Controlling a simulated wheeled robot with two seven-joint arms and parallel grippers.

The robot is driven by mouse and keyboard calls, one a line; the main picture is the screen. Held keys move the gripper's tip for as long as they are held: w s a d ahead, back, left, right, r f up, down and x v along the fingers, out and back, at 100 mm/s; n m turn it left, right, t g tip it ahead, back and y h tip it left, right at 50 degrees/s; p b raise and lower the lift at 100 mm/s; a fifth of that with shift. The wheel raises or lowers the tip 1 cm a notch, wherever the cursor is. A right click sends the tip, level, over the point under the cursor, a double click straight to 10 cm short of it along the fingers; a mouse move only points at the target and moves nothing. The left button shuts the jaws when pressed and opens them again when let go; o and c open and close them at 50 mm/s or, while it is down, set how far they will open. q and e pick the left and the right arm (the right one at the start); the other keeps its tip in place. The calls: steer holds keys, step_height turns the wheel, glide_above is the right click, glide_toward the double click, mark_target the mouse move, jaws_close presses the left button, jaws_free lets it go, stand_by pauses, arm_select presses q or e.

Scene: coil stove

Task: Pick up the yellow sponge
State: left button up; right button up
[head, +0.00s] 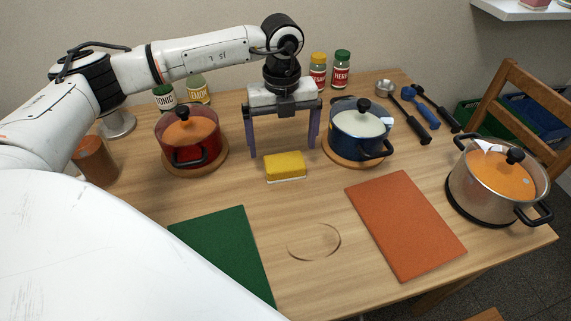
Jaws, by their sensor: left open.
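The yellow sponge (286,165) lies flat on the wooden table, between the red pot and the blue pot. It has a yellow top and a pale lower layer. My left gripper (283,151) is above and just behind the sponge, pointing down. Its two fingers are spread wide, one to each side of the sponge, with nothing between them. I cannot tell how high the fingertips are above the table. My right gripper does not show.
The red pot (188,145) stands left and the blue pot (353,135) close right of the gripper. A steel pot (490,185) is at the right edge. Green (222,255) and orange (405,222) mats lie in front. Jars (318,72) and utensils (420,113) are behind.

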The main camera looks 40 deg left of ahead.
mark_target(284, 161)
arm_select(q)
steer(key=f, duration=0.5)
steer(key=shift+d+f, duration=0.2)
steer(key=shift+d, duration=0.05)
steer(key=c, duration=1.1)
step_height(284, 161, up, 10)
steer(key=shift+r, duration=0.1)
steer(key=o, duration=0.4)
steer(key=c, duration=0.3)
steer(key=shift+s+d, duration=0.1)
